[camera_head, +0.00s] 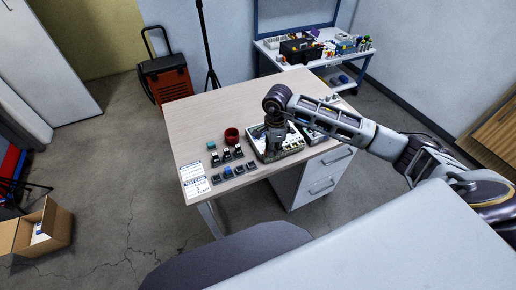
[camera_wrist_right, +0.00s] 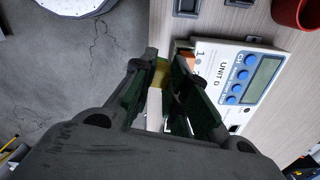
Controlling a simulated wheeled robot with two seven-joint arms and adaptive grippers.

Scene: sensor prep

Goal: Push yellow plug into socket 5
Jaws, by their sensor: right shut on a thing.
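My right gripper (camera_head: 274,146) points down over the measuring unit on the table. The right wrist view shows its fingers (camera_wrist_right: 168,72) closed on the yellow plug (camera_wrist_right: 160,74), with a pale piece (camera_wrist_right: 153,105) behind it between the fingers. The plug is hidden in the head view. The unit (camera_wrist_right: 232,82), marked UNIT D, is white with blue buttons and a grey display. Its edge with a printed 1 lies beside the fingertips. An orange part (camera_wrist_right: 188,62) shows by the right finger. Socket 5 cannot be made out, and I cannot tell whether the plug touches a socket.
The table (camera_head: 200,110) carries a red cup (camera_head: 232,136), several small dark blocks (camera_head: 226,156) and a printed sheet (camera_head: 194,181). A drawer unit (camera_head: 318,180) is below. A cart (camera_head: 325,62) with parts stands behind. The table's left back area is clear.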

